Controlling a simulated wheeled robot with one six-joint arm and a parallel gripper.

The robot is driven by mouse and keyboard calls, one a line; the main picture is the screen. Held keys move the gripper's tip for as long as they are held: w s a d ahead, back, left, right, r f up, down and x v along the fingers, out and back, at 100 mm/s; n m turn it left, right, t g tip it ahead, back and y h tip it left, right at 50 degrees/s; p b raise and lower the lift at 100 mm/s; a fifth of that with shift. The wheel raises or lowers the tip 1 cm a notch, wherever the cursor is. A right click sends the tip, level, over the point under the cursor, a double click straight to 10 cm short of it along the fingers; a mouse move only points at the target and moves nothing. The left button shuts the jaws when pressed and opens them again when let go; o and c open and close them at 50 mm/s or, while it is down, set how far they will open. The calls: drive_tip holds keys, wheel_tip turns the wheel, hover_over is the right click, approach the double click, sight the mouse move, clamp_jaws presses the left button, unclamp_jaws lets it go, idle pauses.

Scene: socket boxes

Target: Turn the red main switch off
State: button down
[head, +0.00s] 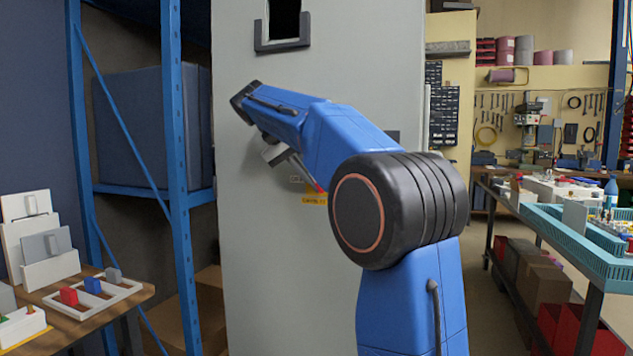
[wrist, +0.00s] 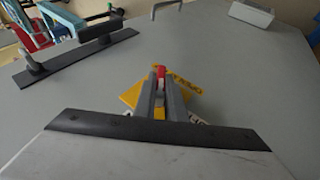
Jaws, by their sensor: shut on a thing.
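The red main switch (wrist: 160,71) shows as a small red tip between my gripper's fingers in the wrist view. It sits on a yellow plate (wrist: 131,97) with dark lettering, fixed to the grey cabinet face. My gripper (wrist: 159,88) is shut on the switch, and its two grey fingers hide most of the handle. In the head view my gripper (head: 311,183) reaches down to the cabinet front. A sliver of red (head: 320,187) and part of the yellow plate (head: 314,199) show beside my arm. The switch's exact angle is hard to tell.
The grey cabinet (head: 250,230) carries a dark bracket (head: 283,46) near its top. A blue rack (head: 178,150) stands close on the left. A wooden table (head: 110,317) with socket boxes is at lower left. A workbench with a teal tray (head: 600,262) is at right.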

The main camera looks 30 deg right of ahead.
drive_tip(key=shift+w+g+h, duration=0.1)
drive_tip(key=shift+g+h, duration=0.6)
drive_tip(key=shift+n, duration=0.3)
drive_tip(key=c, duration=1.8)
unclamp_jaws()
